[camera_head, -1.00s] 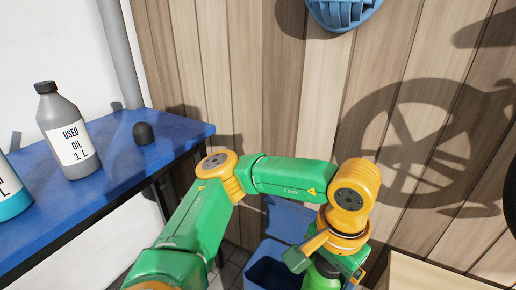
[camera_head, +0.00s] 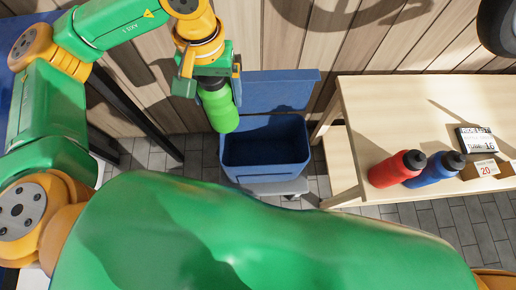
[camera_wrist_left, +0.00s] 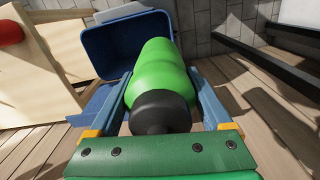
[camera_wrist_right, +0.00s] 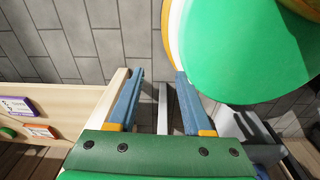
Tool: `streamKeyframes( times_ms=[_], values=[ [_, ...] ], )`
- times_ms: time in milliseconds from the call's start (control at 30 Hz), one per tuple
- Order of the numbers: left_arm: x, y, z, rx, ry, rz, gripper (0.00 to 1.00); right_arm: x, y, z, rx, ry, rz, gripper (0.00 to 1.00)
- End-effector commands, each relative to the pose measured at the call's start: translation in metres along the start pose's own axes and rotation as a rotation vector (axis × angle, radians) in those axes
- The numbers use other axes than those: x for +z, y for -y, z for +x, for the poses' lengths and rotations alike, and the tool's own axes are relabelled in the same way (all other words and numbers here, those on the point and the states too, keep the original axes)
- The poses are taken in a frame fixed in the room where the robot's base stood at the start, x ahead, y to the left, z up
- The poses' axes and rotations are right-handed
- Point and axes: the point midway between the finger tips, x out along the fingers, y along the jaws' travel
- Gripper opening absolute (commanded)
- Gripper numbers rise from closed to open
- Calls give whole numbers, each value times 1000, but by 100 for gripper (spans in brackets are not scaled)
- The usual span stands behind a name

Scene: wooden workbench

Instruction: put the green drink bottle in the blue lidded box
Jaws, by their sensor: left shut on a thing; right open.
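The green drink bottle (camera_head: 219,108) hangs from my left gripper (camera_head: 208,82), which is shut on it near its dark cap. It is slightly tilted. In the left wrist view the bottle (camera_wrist_left: 163,70) lies between the fingers, cap towards the camera. The blue lidded box (camera_head: 265,172) stands with its lid (camera_head: 290,90) open at the back, and its inside looks empty. In the head view the bottle shows at the box's left rim; its exact height above it is unclear. My right gripper (camera_wrist_right: 160,74) is open and empty, outside the head view.
My green arm link fills the lower foreground. A plank wall stands behind; grey tiled floor (camera_head: 440,220) is clear.

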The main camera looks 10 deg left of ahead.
Motion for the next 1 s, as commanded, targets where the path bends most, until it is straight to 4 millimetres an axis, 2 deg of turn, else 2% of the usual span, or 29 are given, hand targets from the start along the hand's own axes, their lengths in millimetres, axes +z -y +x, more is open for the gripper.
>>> streamKeyframes(
  times_ms=[267,400,433,567,600,700,800,867,1000],
  values=[
    [-13,-25,66,1,6,-296,3,2,0,13,1,2,0,50],
    [-14,-39,110,-8,14,-497,3,3,0,21,1,2,0,50],
    [-14,-40,125,-10,13,-522,3,4,1,29,-1,3,0,50],
    [-14,-38,180,-9,9,-515,3,4,-3,62,7,-10,11,50],
    [-14,-38,196,-9,9,-514,3,2,-8,71,17,-18,14,50],
    [-14,-38,226,-9,7,-513,3,-8,-27,87,47,-43,19,50],
    [-15,-38,244,-7,6,-513,3,-26,-43,95,74,-77,29,50],
    [-15,-38,252,-7,6,-511,3,-30,-42,97,73,-82,30,50],
    [-14,-38,287,-8,9,-513,3,-39,-37,102,65,-84,31,50]
  ],
)
